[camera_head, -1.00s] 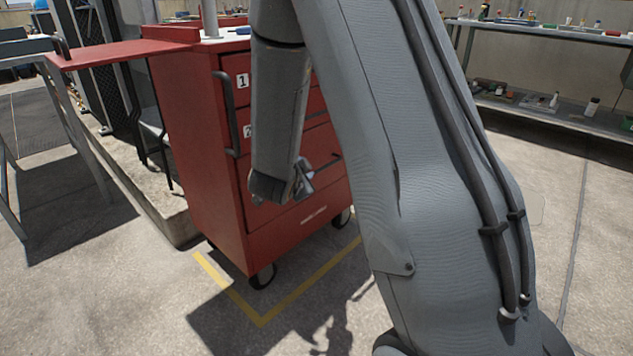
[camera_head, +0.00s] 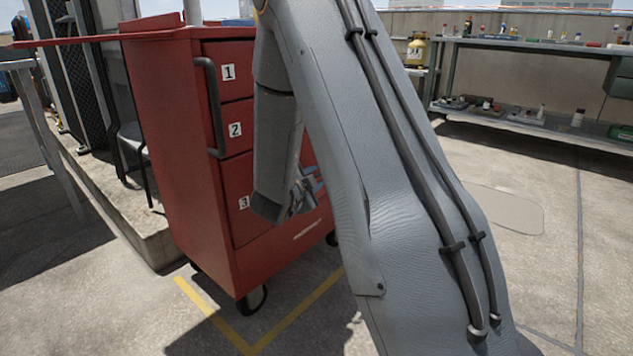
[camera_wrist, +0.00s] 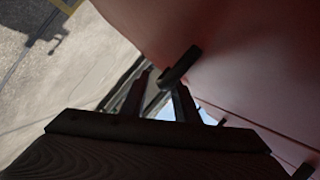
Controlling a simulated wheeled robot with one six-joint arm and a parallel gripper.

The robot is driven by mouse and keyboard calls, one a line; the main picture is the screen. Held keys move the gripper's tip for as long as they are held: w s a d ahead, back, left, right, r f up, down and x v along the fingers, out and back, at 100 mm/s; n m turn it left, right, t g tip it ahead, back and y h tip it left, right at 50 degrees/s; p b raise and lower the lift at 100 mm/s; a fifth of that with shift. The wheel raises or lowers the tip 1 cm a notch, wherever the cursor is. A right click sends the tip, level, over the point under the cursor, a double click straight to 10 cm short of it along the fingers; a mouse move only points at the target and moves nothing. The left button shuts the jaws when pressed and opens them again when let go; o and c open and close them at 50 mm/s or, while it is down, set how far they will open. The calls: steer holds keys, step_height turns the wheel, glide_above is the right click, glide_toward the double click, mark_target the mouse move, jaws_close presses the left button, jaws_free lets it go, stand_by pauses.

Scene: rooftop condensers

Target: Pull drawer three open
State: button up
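Drawer three (camera_head: 232,212) is the lowest numbered drawer of the red cabinet, with a white "3" label. Its front looks flush with the cabinet; my arm covers its right part. My gripper (camera_head: 308,188) is in front of that right part, mostly behind my wrist in the head view. In the wrist view my gripper's two dark fingers (camera_wrist: 163,82) are apart, with a gap between them. The end of a dark bar handle (camera_wrist: 181,66) on the red front lies at the fingertips, close to the right finger. I cannot tell whether they touch.
The red cabinet (camera_head: 172,150) stands on casters inside yellow floor lines. Drawers one (camera_head: 238,62) and two (camera_head: 243,115) above look shut. A vertical side handle (camera_head: 212,105) is at its left front edge. A shelf bench (camera_head: 540,50) stands at the back right; floor between is clear.

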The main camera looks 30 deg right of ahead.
steer(key=shift+w+d+f, duration=0.15)
steer(key=shift+w+d, duration=0.25)
steer(key=shift+d, duration=0.15)
jaws_close()
